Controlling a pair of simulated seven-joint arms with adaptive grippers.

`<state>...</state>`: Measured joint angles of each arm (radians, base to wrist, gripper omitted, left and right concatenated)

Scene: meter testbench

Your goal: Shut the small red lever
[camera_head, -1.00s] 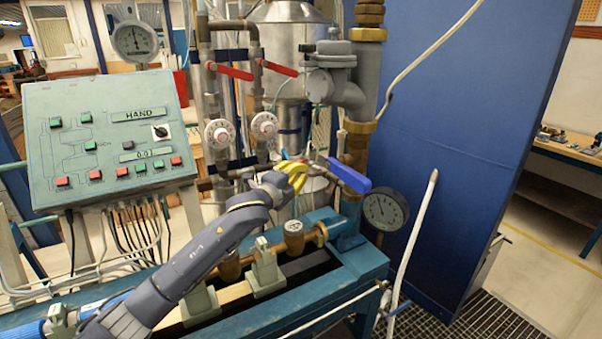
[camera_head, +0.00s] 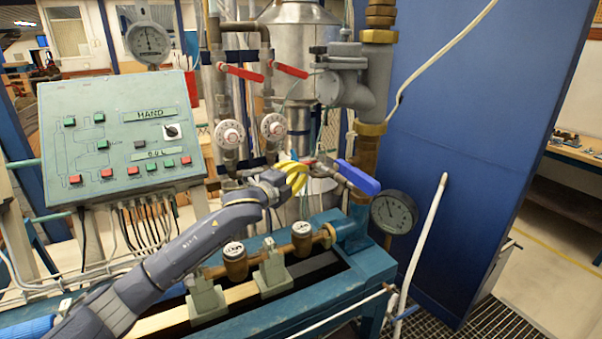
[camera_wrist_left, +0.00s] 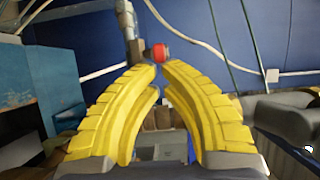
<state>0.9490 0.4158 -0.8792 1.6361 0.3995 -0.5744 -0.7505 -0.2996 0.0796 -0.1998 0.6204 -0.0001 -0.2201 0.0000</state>
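The small red lever (camera_head: 310,161) shows in the head view just right of my left gripper's tips, on pipework left of a larger blue lever (camera_head: 357,178). In the left wrist view the red rounded end (camera_wrist_left: 159,52) of a lever sits just beyond the fingertips, between them in the picture. My left gripper (camera_head: 297,172) has yellow curved fingers. In the wrist view its tips (camera_wrist_left: 159,67) come almost together, with a very narrow gap and nothing visibly held. I cannot tell whether the tips touch the lever. My right gripper is not in view.
Two larger red levers (camera_head: 240,72) (camera_head: 288,68) sit higher on the pipes, above two white dials (camera_head: 229,134) (camera_head: 273,127). A control panel (camera_head: 122,140) stands left. Brass meters (camera_head: 235,262) lie on the blue bench below my arm. A gauge (camera_head: 394,212) is at right.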

